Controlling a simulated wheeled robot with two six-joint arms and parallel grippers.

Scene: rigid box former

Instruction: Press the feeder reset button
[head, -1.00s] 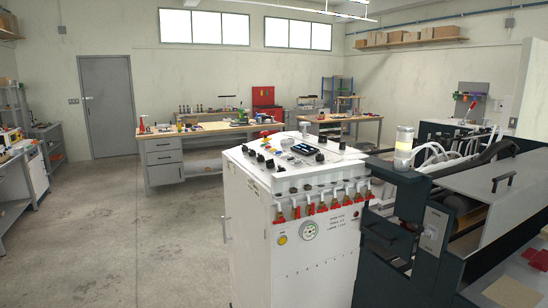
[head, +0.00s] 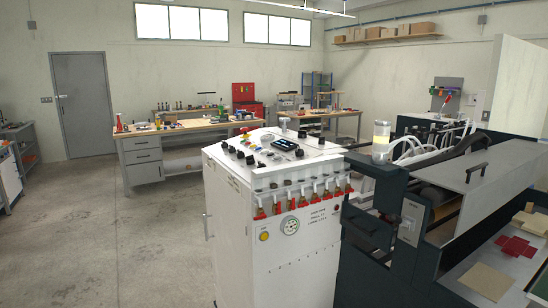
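The white control cabinet (head: 235,215) stands in the middle of the head view. Its sloped top (head: 265,150) carries several black knobs, a dark display (head: 286,145) and small coloured buttons. Its front has a row of red-tipped levers (head: 300,198), a yellow round button (head: 264,236), a round gauge (head: 289,225) and a small dark red button (head: 335,212). The labels are too small to read, so I cannot tell which one is the feeder reset button. Neither of my grippers is in view.
The dark box-forming machine (head: 400,225) adjoins the cabinet on the right, with a beacon (head: 381,140) and red and tan sheets (head: 516,246) on its bed. A workbench (head: 185,131) stands behind. The concrete floor (head: 110,235) to the left is clear.

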